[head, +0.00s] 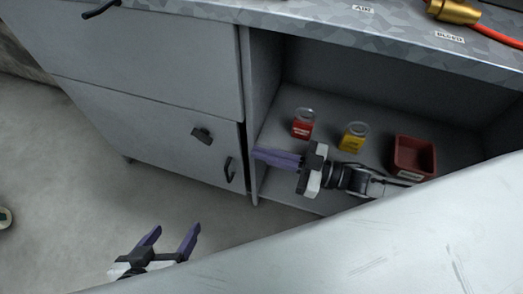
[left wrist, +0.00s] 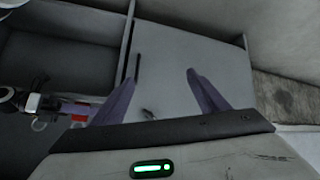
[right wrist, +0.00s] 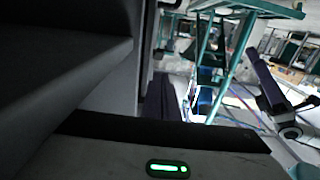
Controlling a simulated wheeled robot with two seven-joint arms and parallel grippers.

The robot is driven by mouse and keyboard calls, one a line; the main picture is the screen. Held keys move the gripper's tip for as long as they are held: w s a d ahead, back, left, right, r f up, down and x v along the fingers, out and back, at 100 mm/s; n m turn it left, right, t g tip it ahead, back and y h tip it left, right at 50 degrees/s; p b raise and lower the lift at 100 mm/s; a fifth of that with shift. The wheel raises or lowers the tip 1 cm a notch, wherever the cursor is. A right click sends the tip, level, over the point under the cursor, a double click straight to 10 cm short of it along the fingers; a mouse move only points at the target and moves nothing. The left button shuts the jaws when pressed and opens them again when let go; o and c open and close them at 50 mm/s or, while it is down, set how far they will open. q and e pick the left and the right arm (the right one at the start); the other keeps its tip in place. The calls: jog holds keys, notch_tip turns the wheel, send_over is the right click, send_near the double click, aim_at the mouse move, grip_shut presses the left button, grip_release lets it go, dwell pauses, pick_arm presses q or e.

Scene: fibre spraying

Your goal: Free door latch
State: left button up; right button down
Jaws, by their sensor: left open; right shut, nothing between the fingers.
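The lower cabinet door (head: 150,125) is grey and appears closed or nearly so. A small dark latch block (head: 202,135) sits on it, with a black bar handle (head: 229,169) near its right edge. My left gripper (head: 175,230) is open and empty, below and in front of the door, apart from the latch. In the left wrist view, the door panel (left wrist: 190,60) lies beyond the spread purple fingers. My right gripper (head: 254,154) is shut and empty, its fingertips at the open compartment's left side, close to the door's right edge. Contact there cannot be told.
The open compartment (head: 370,100) holds a red-labelled jar (head: 303,124), a yellow jar (head: 353,138) and a red bin (head: 414,157). A brass fitting with an orange hose (head: 453,12) lies on the countertop. An upper door (head: 150,50) has its own handle. Floor (head: 60,190) left of the left gripper is clear.

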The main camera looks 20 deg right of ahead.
pick_arm(q)
jog(key=c, duration=0.7)
grip_shut()
pick_arm(e)
jog(key=s+a+m+t+h, duration=0.2)
jog(key=a+m+h, duration=0.25)
jog(key=a, duration=0.25)
jog(key=s+d+f+m+g+h, duration=0.3)
jog(key=s+d+h, duration=0.3)
jog(key=s, duration=0.4)
jog(key=shift+d+m+g, duration=0.5)
jog(key=shift+d+m, duration=0.15)
jog(key=shift+d, duration=0.15)
pick_arm(q)
jog(key=shift+f, duration=0.1)
pick_arm(e)
jog(key=shift+f+h, duration=0.1)
jog(key=shift+h, duration=0.15)
pick_arm(q)
jog(key=shift+d, duration=0.15)
pick_arm(e)
jog(key=shift+d, duration=0.15)
